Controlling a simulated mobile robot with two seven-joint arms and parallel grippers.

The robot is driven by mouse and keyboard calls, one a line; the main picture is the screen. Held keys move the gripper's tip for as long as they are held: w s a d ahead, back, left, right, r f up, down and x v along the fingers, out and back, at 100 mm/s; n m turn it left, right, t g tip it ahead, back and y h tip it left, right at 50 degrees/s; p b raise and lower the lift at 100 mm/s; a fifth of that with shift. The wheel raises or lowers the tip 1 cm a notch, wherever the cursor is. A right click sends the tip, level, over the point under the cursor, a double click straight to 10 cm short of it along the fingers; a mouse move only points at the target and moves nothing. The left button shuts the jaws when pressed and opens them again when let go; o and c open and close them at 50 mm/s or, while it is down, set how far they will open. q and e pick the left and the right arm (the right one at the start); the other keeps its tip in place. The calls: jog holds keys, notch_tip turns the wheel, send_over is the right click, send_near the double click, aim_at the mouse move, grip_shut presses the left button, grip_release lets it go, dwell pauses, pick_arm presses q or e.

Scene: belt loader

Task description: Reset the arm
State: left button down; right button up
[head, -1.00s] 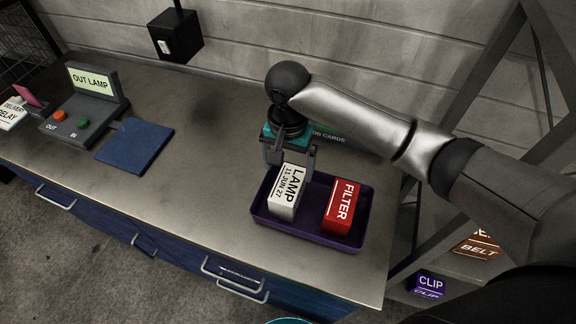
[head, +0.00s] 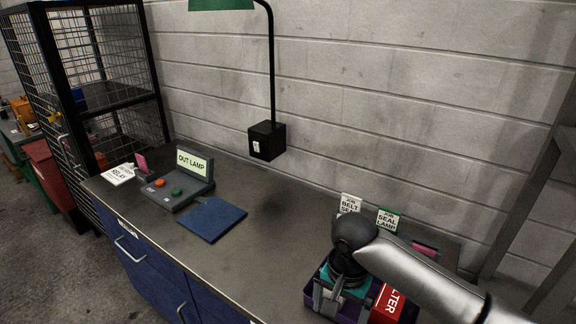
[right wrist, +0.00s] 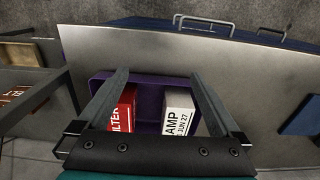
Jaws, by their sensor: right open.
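My right gripper (head: 342,290) is over the purple tray (head: 312,302) at the right end of the bench. The red FILTER box (head: 393,303) stands in the tray and shows at left in the right wrist view (right wrist: 122,108). The white LAMP box (right wrist: 179,112) stands beside it in the tray; in the head view my gripper mostly hides it. My left gripper is in neither view.
A control box (head: 178,185) with an OUT LAMP sign, an orange and a green button stands on the bench, with a blue pad (head: 212,219) beside it. Two job cards (head: 388,221) stand behind my right arm. The bench middle is clear. A wire cage (head: 92,80) stands at left.

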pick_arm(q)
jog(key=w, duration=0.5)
pick_arm(e)
jog(key=s+a+f+n+t+y, duration=0.1)
jog(key=s+a+f+n+y, duration=0.2)
jog(key=s+a+n, duration=0.3)
jog(key=s+d+n+t+h, duration=0.3)
jog(key=s+d, duration=0.9)
notch_tip(320, 180, down, 30)
jog(key=s+g+b, duration=0.2)
jog(key=s+b, duration=0.1)
jog(key=b, duration=0.4)
pick_arm(q)
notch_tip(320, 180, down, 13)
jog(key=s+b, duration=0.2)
jog(key=b, duration=0.4)
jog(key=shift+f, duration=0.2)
pick_arm(e)
jog(key=s+d+f, duration=0.1)
jog(key=s+f, duration=0.6)
jog(key=f, duration=0.2)
jog(key=s+d+f+g, duration=0.1)
jog(key=s+d+f, duration=0.1)
jog(key=s+f, duration=0.5)
notch_tip(320, 180, down, 3)
jog(key=shift+r, duration=0.1)
